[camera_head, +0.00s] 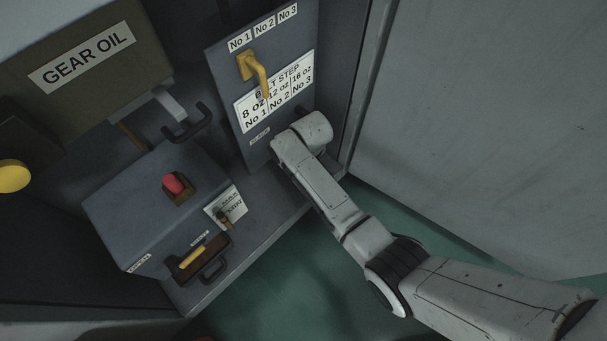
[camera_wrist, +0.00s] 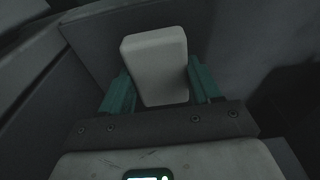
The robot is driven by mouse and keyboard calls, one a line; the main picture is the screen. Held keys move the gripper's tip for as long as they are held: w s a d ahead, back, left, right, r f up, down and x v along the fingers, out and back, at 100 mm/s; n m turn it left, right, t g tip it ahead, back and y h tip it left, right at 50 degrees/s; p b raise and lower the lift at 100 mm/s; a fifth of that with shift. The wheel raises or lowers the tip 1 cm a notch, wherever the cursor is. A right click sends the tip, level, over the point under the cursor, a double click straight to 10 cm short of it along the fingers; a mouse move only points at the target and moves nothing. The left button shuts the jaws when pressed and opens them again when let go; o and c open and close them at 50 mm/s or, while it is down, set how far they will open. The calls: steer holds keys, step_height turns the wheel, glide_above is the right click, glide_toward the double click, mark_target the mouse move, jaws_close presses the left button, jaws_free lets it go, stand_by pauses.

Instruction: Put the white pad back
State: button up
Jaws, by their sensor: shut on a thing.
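The white pad (camera_wrist: 156,62) is a pale block with rounded edges, seen in the wrist view. My gripper (camera_wrist: 160,84) is shut on it, with one green finger at each side. The pad stands out beyond the fingers, slightly tilted in the picture. In the head view my arm reaches in from the lower right to the grey panel with the yellow handle. My wrist is at the panel's lower right edge. The gripper and the pad are hidden behind it there.
The upright grey panel (camera_head: 222,75) bears a yellow handle (camera_head: 254,72) and labels. Left of it is a grey box with a red button (camera_head: 174,183), a yellow-gripped lever (camera_head: 192,257) and dark handles. A gear oil box (camera_head: 85,75) is at upper left. A grey wall (camera_head: 480,130) stands right.

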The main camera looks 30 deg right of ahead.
steer(key=shift+f+b, duration=0.7)
steer(key=shift+f, duration=0.9)
steer(key=shift+f, duration=0.15)
steer(key=o, duration=1)
steer(key=shift+o, duration=0.2)
steer(key=r+p, duration=0.2)
steer(key=r, duration=0.2)
steer(key=s+r+p, duration=0.1)
steer(key=r+p, duration=0.1)
steer(key=r, duration=0.2)
steer(key=r+p, duration=0.2)
steer(key=r, duration=0.2)
steer(key=shift+s+d+r+p, duration=0.15)
steer(key=shift+d+p, duration=0.1)
steer(key=shift+p, duration=0.15)
